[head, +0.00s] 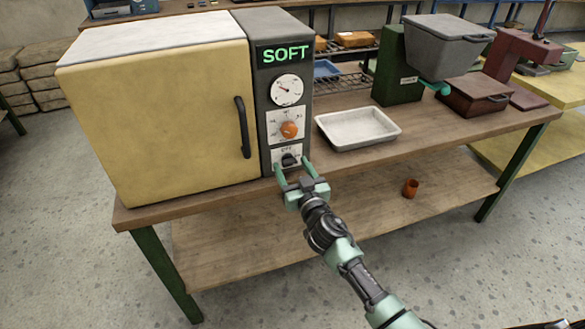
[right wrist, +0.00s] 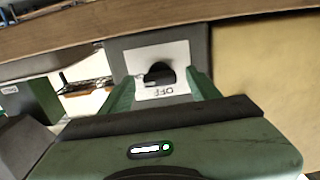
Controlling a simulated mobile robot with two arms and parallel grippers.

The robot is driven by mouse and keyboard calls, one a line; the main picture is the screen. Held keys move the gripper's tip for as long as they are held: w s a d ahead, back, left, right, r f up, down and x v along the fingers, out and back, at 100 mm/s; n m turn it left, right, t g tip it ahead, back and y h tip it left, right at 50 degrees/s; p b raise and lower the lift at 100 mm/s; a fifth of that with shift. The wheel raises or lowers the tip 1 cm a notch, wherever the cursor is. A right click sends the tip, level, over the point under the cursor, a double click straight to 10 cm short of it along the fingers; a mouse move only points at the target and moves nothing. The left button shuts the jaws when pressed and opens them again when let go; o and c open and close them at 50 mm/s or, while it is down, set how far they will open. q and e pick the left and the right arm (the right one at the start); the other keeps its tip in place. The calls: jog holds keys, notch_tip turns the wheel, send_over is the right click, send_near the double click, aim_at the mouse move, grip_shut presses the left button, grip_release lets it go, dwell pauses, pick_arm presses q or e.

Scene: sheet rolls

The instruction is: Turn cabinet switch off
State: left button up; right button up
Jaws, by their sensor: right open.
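The cabinet (head: 160,110) is a cream box with a dark handle, standing on the left of the wooden bench. Its grey control panel (head: 261,110) has a lit "SOFT" sign, a dial gauge and an orange knob (head: 289,130). Low on the panel is the black switch (head: 289,160) on a white plate marked "OFF"; in the right wrist view the switch (right wrist: 159,73) appears upside down. My right gripper (head: 294,169) is open in front of the switch, its green fingers to either side. I cannot tell whether they touch it. My left gripper is not in view.
A white tray (head: 358,128) lies on the bench right of the panel. Farther right stand a green machine with a grey hopper (head: 447,45) and a red-brown box (head: 470,97). A small orange cup (head: 411,188) is on the lower shelf (head: 230,245).

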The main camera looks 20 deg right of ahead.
grip_shut()
jog(key=shift+n, duration=0.4)
jog(key=n, duration=0.8)
jog(key=shift+n, duration=0.3)
jog(key=n, duration=0.4)
jog(key=shift+n, duration=2.1)
